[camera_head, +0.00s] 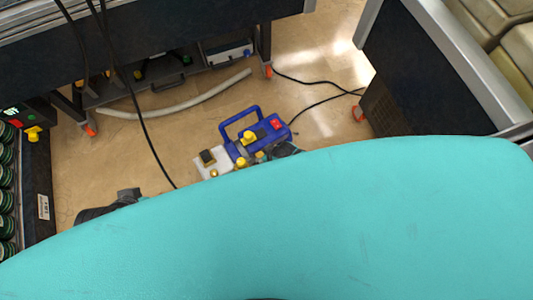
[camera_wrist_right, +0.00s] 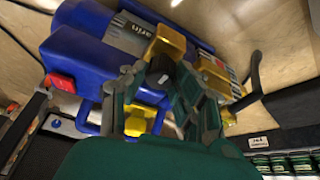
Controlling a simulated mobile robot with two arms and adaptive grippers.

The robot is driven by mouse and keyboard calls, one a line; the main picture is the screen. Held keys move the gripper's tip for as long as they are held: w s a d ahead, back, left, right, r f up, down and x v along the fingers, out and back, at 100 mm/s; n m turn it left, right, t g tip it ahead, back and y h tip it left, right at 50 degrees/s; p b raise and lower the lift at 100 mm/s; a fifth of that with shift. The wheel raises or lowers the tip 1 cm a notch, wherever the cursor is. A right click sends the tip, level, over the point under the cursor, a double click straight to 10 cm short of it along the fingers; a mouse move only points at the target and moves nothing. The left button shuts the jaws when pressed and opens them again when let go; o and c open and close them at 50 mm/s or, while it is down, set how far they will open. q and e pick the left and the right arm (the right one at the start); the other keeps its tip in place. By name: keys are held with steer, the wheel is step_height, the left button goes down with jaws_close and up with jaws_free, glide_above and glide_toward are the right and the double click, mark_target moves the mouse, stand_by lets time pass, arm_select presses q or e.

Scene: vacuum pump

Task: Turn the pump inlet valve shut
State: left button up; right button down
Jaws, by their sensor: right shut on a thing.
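The vacuum pump (camera_head: 262,136) stands on the floor, a blue body with a carrying handle, a red switch and yellow fittings. In the right wrist view the pump (camera_wrist_right: 85,50) fills the upper left. My right gripper (camera_wrist_right: 172,82) has its green fingers closed at a small dark knob (camera_wrist_right: 160,68) beside a yellow fitting (camera_wrist_right: 166,43); this appears to be the inlet valve. Its turn angle is unclear, as the fingers cover part of it. My left gripper (camera_head: 112,203) shows only as a dark shape at lower left, mostly hidden behind my teal body, away from the pump.
A grey hose (camera_head: 180,108) lies on the floor behind the pump. A black cable (camera_head: 320,102) runs from the pump to the right. A dark bench with wheels (camera_head: 185,50) stands behind, and a dark cabinet (camera_head: 405,75) at right.

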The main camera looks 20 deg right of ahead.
stand_by(0.3)
steer(key=c, duration=1)
jaws_free()
steer(key=shift+r, duration=0.15)
steer(key=v, duration=1.1)
steer(key=shift+s+r, duration=0.25)
steer(key=shift+r, duration=0.05)
